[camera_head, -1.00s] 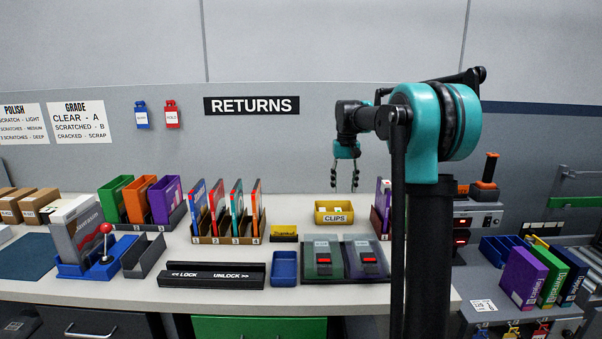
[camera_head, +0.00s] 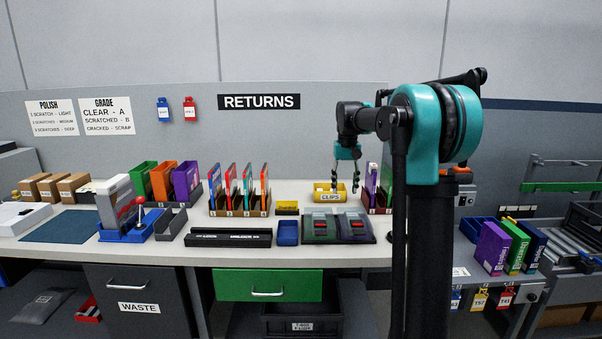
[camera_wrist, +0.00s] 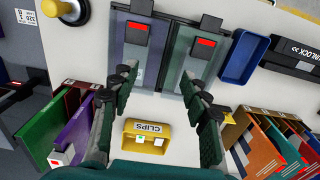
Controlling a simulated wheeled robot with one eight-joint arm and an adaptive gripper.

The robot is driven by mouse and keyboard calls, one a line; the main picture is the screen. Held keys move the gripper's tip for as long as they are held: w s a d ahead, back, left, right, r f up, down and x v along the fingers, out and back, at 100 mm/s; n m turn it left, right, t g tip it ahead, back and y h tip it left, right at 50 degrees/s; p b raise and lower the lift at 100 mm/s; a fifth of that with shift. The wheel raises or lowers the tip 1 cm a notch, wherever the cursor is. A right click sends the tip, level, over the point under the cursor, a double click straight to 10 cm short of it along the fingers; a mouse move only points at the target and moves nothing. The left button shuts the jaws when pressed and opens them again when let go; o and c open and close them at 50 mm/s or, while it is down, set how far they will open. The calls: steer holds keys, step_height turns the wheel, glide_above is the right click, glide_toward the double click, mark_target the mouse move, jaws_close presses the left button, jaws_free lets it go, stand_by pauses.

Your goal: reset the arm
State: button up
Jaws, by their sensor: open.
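My gripper (camera_head: 345,178) hangs fingers down above the back right of the returns counter, with my arm folded beside the black column. In the wrist view my gripper (camera_wrist: 160,85) is open, its two fingers wide apart with nothing between them. The yellow CLIPS bin (camera_wrist: 148,136) shows below, between the fingers; in the head view the CLIPS bin (camera_head: 324,196) lies just behind and left of the fingertips. The fingers look clear of the bin and the counter.
Two dark cases with red latches (camera_head: 322,225) lie in front of the gripper. Upright cases in a numbered rack (camera_head: 238,190) stand to the left, purple cases (camera_head: 371,186) to the right. A black lock bar (camera_head: 228,237) lies at the counter's front. Open air surrounds the arm above.

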steer(key=s+d+f+t, duration=0.1)
steer(key=s+f, duration=0.6)
steer(key=s, duration=0.4)
steer(key=s+d+f+t, duration=0.1)
steer(key=s+f, duration=0.7)
steer(key=s, duration=0.4)
steer(key=s+d+f+t, duration=0.2)
steer(key=s+f, duration=0.6)
steer(key=s, duration=0.4)
